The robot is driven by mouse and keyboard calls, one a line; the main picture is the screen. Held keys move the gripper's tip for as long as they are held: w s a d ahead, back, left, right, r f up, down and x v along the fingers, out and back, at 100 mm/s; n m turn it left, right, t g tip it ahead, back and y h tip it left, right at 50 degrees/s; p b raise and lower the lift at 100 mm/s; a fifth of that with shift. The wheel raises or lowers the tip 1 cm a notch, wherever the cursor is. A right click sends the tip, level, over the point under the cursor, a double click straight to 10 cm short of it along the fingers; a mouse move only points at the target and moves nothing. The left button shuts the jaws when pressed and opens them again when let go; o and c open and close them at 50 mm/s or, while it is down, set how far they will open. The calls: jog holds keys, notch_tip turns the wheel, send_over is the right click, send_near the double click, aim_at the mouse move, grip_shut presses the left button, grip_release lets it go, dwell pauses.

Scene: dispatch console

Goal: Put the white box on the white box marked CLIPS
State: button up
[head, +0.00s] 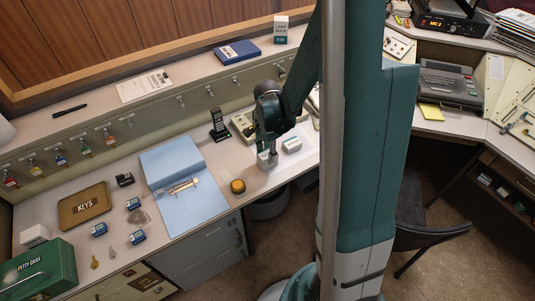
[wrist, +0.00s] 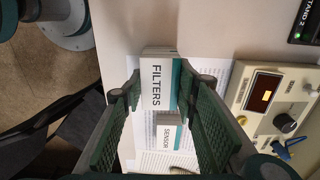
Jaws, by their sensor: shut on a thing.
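My gripper (wrist: 160,80) is shut on a white box marked FILTERS (wrist: 156,90) with a teal edge; its fingers lie on both sides of it. In the head view my gripper (head: 267,158) is low over the desk, right of the yellow tape roll; whether the box touches the desk I cannot tell. A white box marked SENSOR (wrist: 168,132) lies just beyond it, and a white box (head: 291,145) shows right of my gripper in the head view. Another white box (head: 34,236) stands at the far left, its marking unreadable. I can read CLIPS on no box.
A yellow tape roll (head: 238,186), blue folder (head: 185,178), KEYS tray (head: 84,206), small blue boxes (head: 99,229) and green PETTY CASH box (head: 40,275) occupy the desk to the left. A device with a display (wrist: 268,95) sits beside the papers. A LAMP box (head: 281,30) stands on the shelf.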

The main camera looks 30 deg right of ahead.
aim_at(267, 153)
jog(key=shift+f, duration=0.15)
jog(key=o, duration=0.9)
jog(key=shift+r, duration=0.2)
jog(key=shift+r+p, duration=1.15)
jog(key=shift+r, duration=4.85)
